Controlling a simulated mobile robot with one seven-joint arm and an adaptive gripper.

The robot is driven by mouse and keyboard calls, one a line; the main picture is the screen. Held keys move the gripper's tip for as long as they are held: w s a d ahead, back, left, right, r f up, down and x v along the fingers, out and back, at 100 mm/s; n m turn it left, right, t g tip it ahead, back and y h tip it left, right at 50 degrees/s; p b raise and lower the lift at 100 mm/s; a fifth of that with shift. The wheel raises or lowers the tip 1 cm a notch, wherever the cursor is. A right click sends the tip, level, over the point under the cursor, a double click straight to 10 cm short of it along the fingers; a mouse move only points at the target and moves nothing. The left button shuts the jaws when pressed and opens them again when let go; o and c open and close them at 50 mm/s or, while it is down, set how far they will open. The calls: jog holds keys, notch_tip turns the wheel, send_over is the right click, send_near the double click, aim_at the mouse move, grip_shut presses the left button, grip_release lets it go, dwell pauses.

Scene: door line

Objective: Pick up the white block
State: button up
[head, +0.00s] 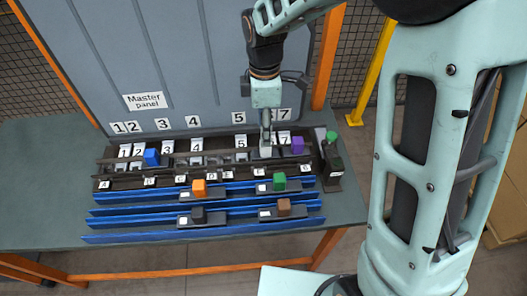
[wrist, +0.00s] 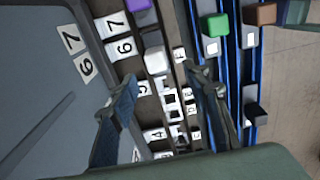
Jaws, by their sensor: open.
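The white block (wrist: 156,60) sits in the slotted rack at the back of the table, near the label 6 in the wrist view. In the head view it is largely hidden by my gripper (head: 266,148), which points down over the rack between the labels 5 and 7. In the wrist view my gripper (wrist: 158,85) is open, with one finger on each side of the row. The white block shows beyond the gap between the fingertips, and nothing is held. I cannot tell how high the fingertips are above it.
A purple block (head: 297,145) stands close right of my gripper; a blue block (head: 151,157) is farther left. Green (head: 279,181), orange (head: 199,187), black (head: 198,214) and brown (head: 284,206) blocks stand on holders along blue rails in front. A grey panel (head: 170,60) rises behind.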

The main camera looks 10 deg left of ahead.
aim_at(265, 153)
jog(key=shift+w+f+p, duration=0.15)
jog(key=shift+f, duration=1.65)
jog(key=shift+w+f+p, duration=0.1)
jog(key=shift+f+p, duration=0.05)
jog(key=shift+f, duration=1.6)
jog(key=shift+c, duration=0.4)
grip_shut()
